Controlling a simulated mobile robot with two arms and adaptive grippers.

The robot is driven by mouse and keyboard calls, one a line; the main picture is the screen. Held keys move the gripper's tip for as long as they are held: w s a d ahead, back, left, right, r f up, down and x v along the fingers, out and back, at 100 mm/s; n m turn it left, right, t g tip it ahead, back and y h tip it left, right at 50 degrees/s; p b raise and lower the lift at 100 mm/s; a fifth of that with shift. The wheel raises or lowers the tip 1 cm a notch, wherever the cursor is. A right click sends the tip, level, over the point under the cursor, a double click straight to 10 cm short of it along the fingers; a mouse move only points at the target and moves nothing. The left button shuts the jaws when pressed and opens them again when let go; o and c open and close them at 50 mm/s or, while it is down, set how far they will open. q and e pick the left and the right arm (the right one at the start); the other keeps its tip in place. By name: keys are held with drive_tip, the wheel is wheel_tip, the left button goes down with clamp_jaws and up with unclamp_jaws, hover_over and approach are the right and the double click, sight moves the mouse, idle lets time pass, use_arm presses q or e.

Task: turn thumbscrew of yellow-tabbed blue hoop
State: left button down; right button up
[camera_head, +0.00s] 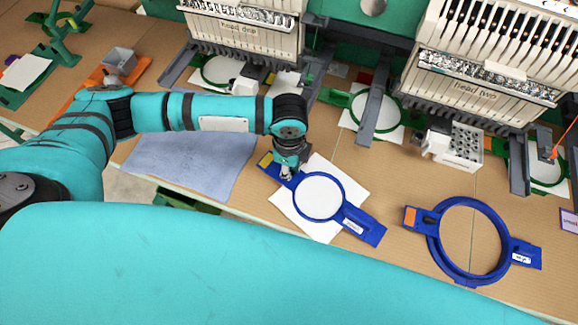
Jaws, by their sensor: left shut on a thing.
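The yellow-tabbed blue hoop (345,212) lies on a white sheet (320,168) near the table's front edge, with white material filling its ring. Its yellow tab (265,160) is at the upper left end, and a small white label is on its lower right arm. My left gripper (287,174) points down at the hoop's upper left side, close to the yellow tab, and is shut on the thumbscrew area. The thumbscrew itself is hidden by the fingers. My right gripper is not in view.
An orange-tabbed blue hoop (478,281) lies empty at the right. A blue-grey cloth (185,165) lies at the left under my arm. Embroidery heads (245,38) with green hoops (378,128) stand behind, and a white block with holes (455,147) stands at the right.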

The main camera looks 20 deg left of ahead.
use_arm(q)
drive_tip(key=shift+r+m+p, duration=0.25)
drive_tip(key=shift+m+p, duration=0.75)
drive_tip(key=shift+p, duration=0.3)
drive_tip(key=shift+f+m+p, duration=0.15)
drive_tip(key=shift+m+p, duration=0.3)
drive_tip(key=shift+m, duration=0.25)
drive_tip(key=shift+f, duration=0.1)
drive_tip(key=c, duration=1.4)
unclamp_jaws()
drive_tip(key=shift+o, duration=0.2)
wheel_tip(320, 180, up, 12)
